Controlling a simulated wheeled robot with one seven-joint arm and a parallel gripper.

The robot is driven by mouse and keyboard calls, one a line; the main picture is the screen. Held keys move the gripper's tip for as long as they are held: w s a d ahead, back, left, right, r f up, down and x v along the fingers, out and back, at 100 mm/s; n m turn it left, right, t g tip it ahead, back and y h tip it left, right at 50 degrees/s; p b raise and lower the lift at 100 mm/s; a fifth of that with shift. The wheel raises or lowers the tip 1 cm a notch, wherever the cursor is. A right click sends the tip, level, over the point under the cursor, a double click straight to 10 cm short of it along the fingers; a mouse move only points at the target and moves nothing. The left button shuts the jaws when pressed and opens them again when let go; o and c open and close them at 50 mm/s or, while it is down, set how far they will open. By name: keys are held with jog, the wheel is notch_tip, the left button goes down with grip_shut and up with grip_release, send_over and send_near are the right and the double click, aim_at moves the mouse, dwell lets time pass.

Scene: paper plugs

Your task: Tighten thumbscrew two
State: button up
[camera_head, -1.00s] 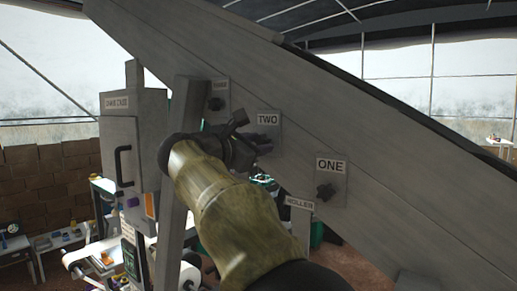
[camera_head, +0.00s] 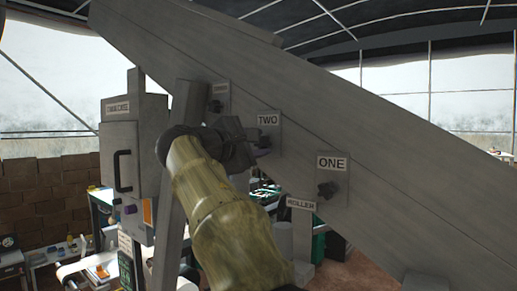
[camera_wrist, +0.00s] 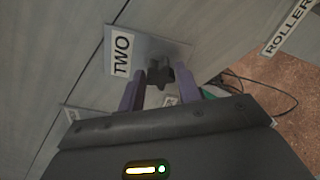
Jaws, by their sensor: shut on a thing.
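Thumbscrew two is a dark lobed knob (camera_wrist: 160,74) on a grey plate labelled TWO (camera_wrist: 122,52) in the wrist view. My gripper (camera_wrist: 160,88) has its two purple fingers on either side of the knob and is shut on it. In the head view the TWO plate (camera_head: 268,120) is on the slanted grey beam, and my gripper (camera_head: 262,146) reaches it from the left. My gripper hides most of the knob there.
Thumbscrew one (camera_head: 327,190) sits lower right under the ONE label. Another knob (camera_head: 216,106) sits upper left on its own plate. A ROLLER label (camera_head: 301,204) hangs below the beam (camera_head: 400,190). A grey cabinet (camera_head: 121,158) with a black handle stands at left.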

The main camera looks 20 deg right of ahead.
jog(key=m+b, duration=0.4)
jog(key=m, duration=0.7)
jog(key=shift+m, duration=0.3)
jog(key=o, duration=0.9)
jog(key=b+v, duration=0.1)
jog(key=v, duration=0.3)
